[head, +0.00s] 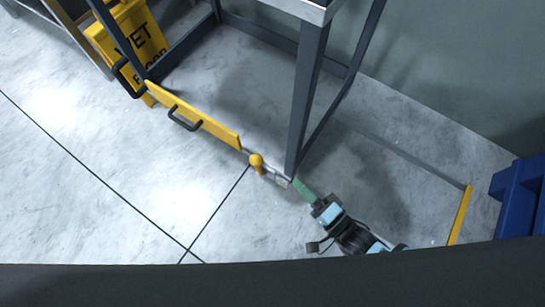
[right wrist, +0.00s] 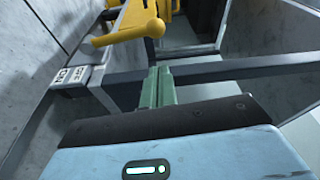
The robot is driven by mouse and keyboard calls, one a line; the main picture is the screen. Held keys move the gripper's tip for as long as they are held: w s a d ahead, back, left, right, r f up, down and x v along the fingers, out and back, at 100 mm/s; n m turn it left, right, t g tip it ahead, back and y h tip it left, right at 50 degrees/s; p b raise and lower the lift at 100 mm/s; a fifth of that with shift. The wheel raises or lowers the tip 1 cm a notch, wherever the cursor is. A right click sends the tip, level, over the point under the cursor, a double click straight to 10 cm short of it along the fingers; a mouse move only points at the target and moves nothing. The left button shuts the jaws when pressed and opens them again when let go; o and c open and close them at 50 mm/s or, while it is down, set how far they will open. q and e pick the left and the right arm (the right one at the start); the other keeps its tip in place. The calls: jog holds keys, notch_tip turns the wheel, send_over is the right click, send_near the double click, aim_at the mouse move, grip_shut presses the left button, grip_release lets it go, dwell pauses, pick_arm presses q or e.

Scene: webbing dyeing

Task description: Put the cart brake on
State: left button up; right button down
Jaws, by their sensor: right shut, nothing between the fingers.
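The brake lever with its yellow knob (head: 256,162) is at the low front rail, beside the foot of a dark grey post of the cart frame (head: 307,85). In the right wrist view the yellow lever (right wrist: 128,33) lies at the upper left, above a small plate with white labels (right wrist: 70,76). My right gripper (head: 300,187) has green fingers, shut and empty, close to the post's foot and right of the knob. In the right wrist view the closed fingertips (right wrist: 158,75) are below and right of the lever, apart from it. My left gripper is not in view.
A yellow bar (head: 195,115) with a black handle runs left from the lever. A yellow wet floor sign (head: 130,40) stands at the upper left. A blue object (head: 520,195) is at the right edge, near a yellow floor strip (head: 459,215). The floor at lower left is clear.

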aim_at(258, 168)
jog(key=b+x, duration=0.4)
jog(key=x, duration=0.6)
jog(key=shift+s, duration=0.1)
dwell(0.5)
